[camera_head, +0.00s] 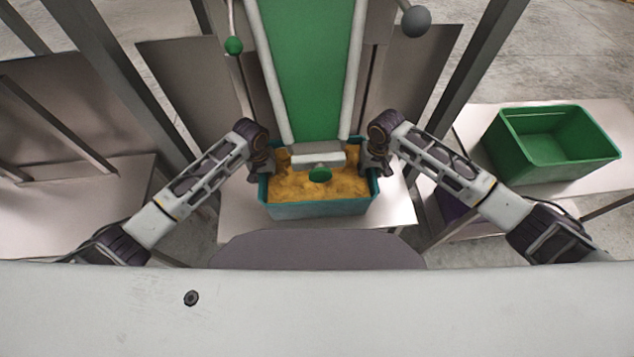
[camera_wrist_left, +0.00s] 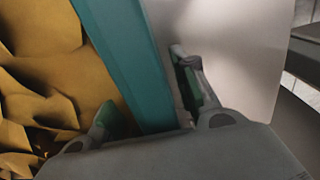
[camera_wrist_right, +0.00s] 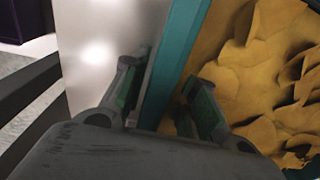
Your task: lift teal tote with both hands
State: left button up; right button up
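The teal tote (camera_head: 318,209) stands on a pale table under the lower end of a green chute, filled with yellow-orange lumpy material (camera_head: 345,187). My left gripper (camera_head: 264,172) is at the tote's left rim. In the left wrist view its open fingers (camera_wrist_left: 148,98) straddle the teal wall (camera_wrist_left: 122,50), one inside and one outside, with gaps showing. My right gripper (camera_head: 374,170) is at the right rim. In the right wrist view its open fingers (camera_wrist_right: 165,95) straddle the teal wall (camera_wrist_right: 185,40); the outer finger is close to it. Fingertip contact is unclear.
The green chute (camera_head: 308,70) and its end bar (camera_head: 318,158) with a green knob hang over the tote between my grippers. The pale table (camera_head: 398,205) has bare space beside the tote. An empty green bin (camera_head: 550,142) stands on a table at right. Grey posts flank the chute.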

pick_arm(q)
jog(key=shift+c, duration=0.2)
pick_arm(e)
jog(key=shift+f, duration=0.1)
jog(key=shift+c, duration=0.2)
pick_arm(q)
grip_shut()
pick_arm(e)
grip_shut()
